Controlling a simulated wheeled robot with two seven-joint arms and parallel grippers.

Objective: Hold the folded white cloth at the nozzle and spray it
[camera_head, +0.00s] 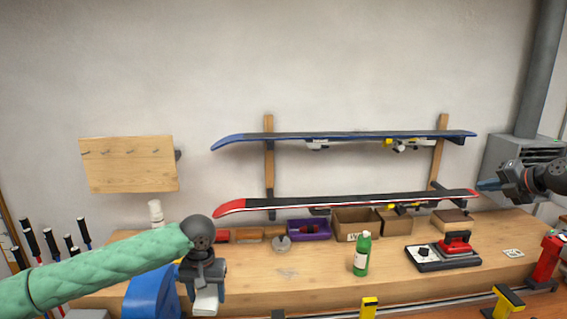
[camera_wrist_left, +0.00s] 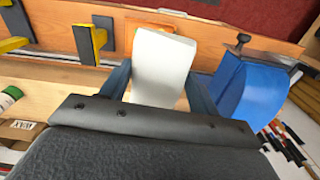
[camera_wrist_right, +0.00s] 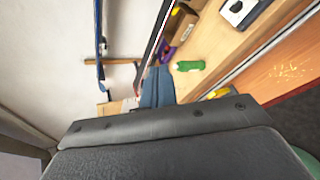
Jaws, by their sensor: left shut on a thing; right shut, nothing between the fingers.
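The folded white cloth (camera_wrist_left: 160,65) is held between the fingers of my left gripper (camera_head: 206,290); in the head view the cloth (camera_head: 206,302) hangs below the fingers at the bench's front left. A green bottle (camera_head: 361,254) with a white label stands upright on the bench, well right of the cloth; it also shows in the right wrist view (camera_wrist_right: 188,65). A white bottle (camera_head: 156,213) stands behind my left arm, partly hidden. I cannot make out a nozzle on either bottle. My right gripper (camera_head: 486,185) is shut and empty, raised near the red ski's right end.
Red (camera_head: 350,203) and blue (camera_head: 350,135) skis rest on wall racks. Along the bench's back are a purple bin (camera_head: 310,237) and cardboard boxes (camera_head: 355,218). A red iron (camera_head: 456,243) sits right. Yellow-topped clamps (camera_head: 508,296) line the front. A blue object (camera_head: 150,295) is beside my left gripper.

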